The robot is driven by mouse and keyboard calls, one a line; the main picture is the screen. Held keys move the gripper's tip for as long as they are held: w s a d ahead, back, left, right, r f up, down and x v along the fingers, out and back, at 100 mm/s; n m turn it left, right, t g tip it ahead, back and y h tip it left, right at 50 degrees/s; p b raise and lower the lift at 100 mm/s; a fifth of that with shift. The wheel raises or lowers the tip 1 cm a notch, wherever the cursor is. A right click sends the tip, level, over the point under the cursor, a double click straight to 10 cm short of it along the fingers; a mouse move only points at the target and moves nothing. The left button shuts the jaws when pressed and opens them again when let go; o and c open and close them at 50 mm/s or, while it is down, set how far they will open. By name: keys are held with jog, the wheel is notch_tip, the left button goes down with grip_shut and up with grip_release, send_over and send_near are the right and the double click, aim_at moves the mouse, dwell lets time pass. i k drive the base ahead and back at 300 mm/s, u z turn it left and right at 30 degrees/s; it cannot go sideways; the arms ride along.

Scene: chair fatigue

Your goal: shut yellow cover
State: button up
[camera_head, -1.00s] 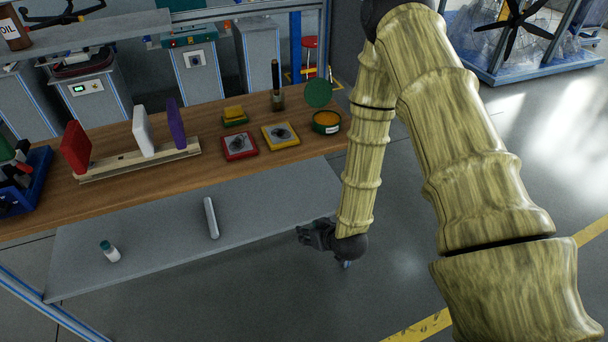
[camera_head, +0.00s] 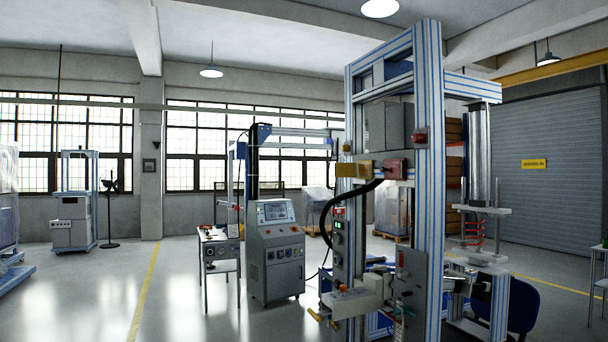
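A yellow cover-like part (camera_head: 353,170) sits on the front of the tall blue-and-grey frame machine (camera_head: 430,150), right of the middle of the head view. It is at upper height, left of a red box-like part (camera_head: 395,168). It is small, and I cannot tell whether it is open or shut. My gripper and arm are not in view.
A grey control console (camera_head: 272,252) and a small table (camera_head: 218,245) stand left of the machine. A dark blue chair (camera_head: 522,305) is at its lower right. Open floor (camera_head: 190,300) with a yellow line (camera_head: 145,295) lies at left.

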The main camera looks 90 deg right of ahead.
aim_at(342, 170)
jog(key=z, duration=0.65)
jog(key=i, duration=0.7)
jog(key=z, duration=0.6)
jog(key=i, duration=1.8)
jog(key=z, duration=0.65)
jog(key=i, duration=1.65)
jog(key=z, duration=0.55)
jog(key=i, duration=1.65)
jog(key=z, duration=0.7)
jog(key=i, duration=1.75)
jog(key=z, duration=1.45)
jog(key=i, duration=0.9)
jog(key=z, duration=1.95)
jog(key=i, duration=1.4)
jog(key=z, duration=0.55)
